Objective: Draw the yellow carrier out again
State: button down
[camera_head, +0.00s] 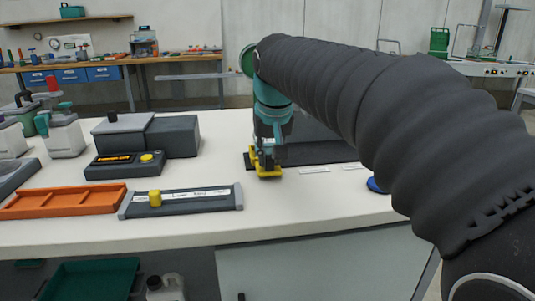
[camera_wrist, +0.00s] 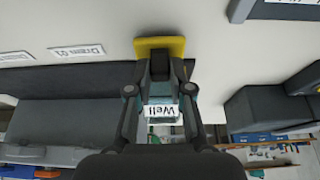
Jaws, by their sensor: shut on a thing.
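The yellow carrier (camera_head: 265,172) is low over the white bench, at the front left corner of a long dark grey block (camera_head: 325,154). Whether it touches the bench or block cannot be told. My gripper (camera_head: 267,150) points down at it and is shut on it. In the wrist view the yellow carrier (camera_wrist: 160,44) shows at the tips of my gripper (camera_wrist: 160,68). A white label reading "Well" (camera_wrist: 161,111) shows between the fingers. The jaws hide part of the carrier.
A grey strip with a yellow knob (camera_head: 155,198) and an orange tray (camera_head: 62,202) lie left. A dark box with a display (camera_head: 124,165) stands behind them. Bench in front of the carrier is clear.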

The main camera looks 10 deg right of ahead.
jog(key=shift+a, duration=0.2)
jog(key=c, duration=1)
grip_release()
jog(key=shift+a, duration=0.2)
jog(key=shift+c, duration=0.2)
jog(key=shift+d, duration=0.1)
jog(key=shift+s+d+r, duration=0.1)
jog(key=shift+r, duration=0.35)
jog(key=v, duration=1.1)
jog(key=shift+s, duration=0.15)
